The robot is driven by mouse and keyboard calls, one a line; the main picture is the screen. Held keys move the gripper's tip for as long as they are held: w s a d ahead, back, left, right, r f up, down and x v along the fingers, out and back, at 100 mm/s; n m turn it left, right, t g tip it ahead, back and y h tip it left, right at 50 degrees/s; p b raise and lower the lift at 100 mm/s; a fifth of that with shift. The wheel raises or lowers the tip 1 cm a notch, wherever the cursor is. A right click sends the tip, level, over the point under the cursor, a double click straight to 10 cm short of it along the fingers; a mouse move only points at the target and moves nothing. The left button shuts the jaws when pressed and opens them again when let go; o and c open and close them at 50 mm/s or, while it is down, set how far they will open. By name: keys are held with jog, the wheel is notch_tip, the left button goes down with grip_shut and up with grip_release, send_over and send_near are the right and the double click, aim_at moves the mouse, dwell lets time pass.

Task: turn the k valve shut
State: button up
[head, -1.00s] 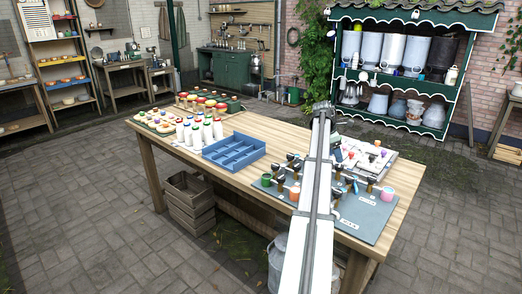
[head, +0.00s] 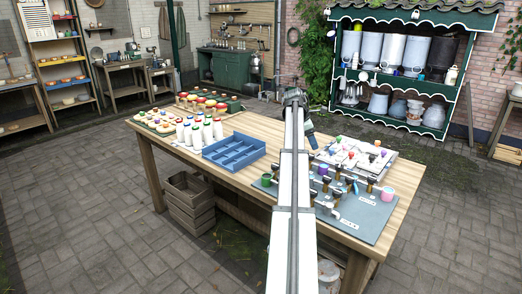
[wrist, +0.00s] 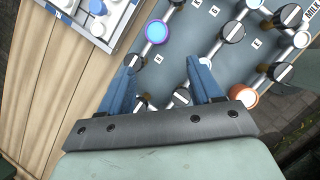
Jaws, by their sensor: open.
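The grey valve board (head: 366,226) lies on the right end of the wooden table and carries several black-handled valves and coloured cups. In the wrist view the board (wrist: 200,38) fills the middle and right. Several black knobs with white bars show, one at upper middle (wrist: 233,32), one at upper right (wrist: 288,15) and one by the left finger (wrist: 136,62).
A blue-purple cup (wrist: 157,32) and an orange cup (wrist: 243,95) sit among the valves. A white tray with coloured pieces (head: 353,155) lies behind the board. A blue divided tray (head: 234,152) and white bottles (head: 199,132) stand to the left. Bare wood lies left of the board.

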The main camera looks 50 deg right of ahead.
jog(key=w+a+f+h, duration=0.1)
jog(key=w+a+f, duration=0.1)
jog(key=w, duration=0.4)
jog(key=w+a+f+t+h, duration=0.1)
jog(key=w+a+f, duration=0.1)
jog(key=w+a, duration=0.3)
jog(key=w+a+f, duration=0.2)
jog(key=w+a, duration=0.1)
jog(key=w, duration=0.4)
jog(key=shift+w+a+f+m+t+h, duration=0.2)
jog(key=shift+a+f+m+t+h, duration=0.1)
jog(key=shift+h, duration=0.1)
jog(key=s+d+r+m+y, duration=0.1)
jog(key=s+d+r+m, duration=0.2)
jog(key=s+d, duration=0.8)
jog(key=s+d+r+m+y, duration=0.15)
jog(key=s+d, duration=0.25)
jog(key=s, duration=1.4)
jog(key=s+d+r+m, duration=0.3)
jog(key=s+d, duration=0.4)
jog(key=s, duration=0.8)
jog(key=m+t+y, duration=0.2)
jog(key=t+y, duration=0.2)
jog(key=t, duration=0.2)
send_near(340, 165)
jog(key=x, duration=0.8)
jog(key=shift+w+a+f, duration=0.1)
jog(key=shift+a+f, duration=0.05)
jog(key=shift+f, duration=0.05)
